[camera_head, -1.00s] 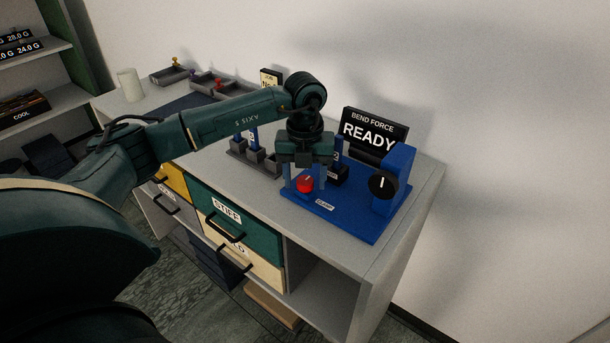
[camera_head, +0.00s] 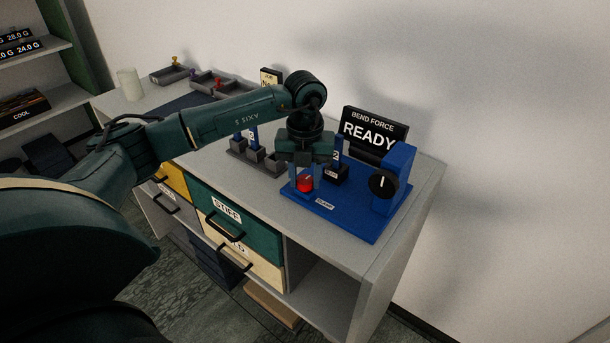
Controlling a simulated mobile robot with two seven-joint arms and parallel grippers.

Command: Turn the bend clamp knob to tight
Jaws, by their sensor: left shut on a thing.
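The blue bend press (camera_head: 345,215) stands on the cabinet top, with a label reading "CLAMP" on its base. The red clamp knob (camera_head: 305,184) is at the front left of that base. My left gripper (camera_head: 306,183) points down over the knob and is shut on it, with a finger at each side. A white mark shows on the knob. The press's black dial (camera_head: 383,183) with a white line is on the blue block at the right. The sign behind (camera_head: 370,136) reads "BEND FORCE READY". My right gripper is not in view.
Grey holders (camera_head: 252,157) stand just left of the press. Small trays (camera_head: 208,84) and a white cup (camera_head: 130,84) are farther back left. The cabinet front has drawers, one green labelled "STIFF" (camera_head: 236,226). The cabinet's right top edge is bare (camera_head: 420,205).

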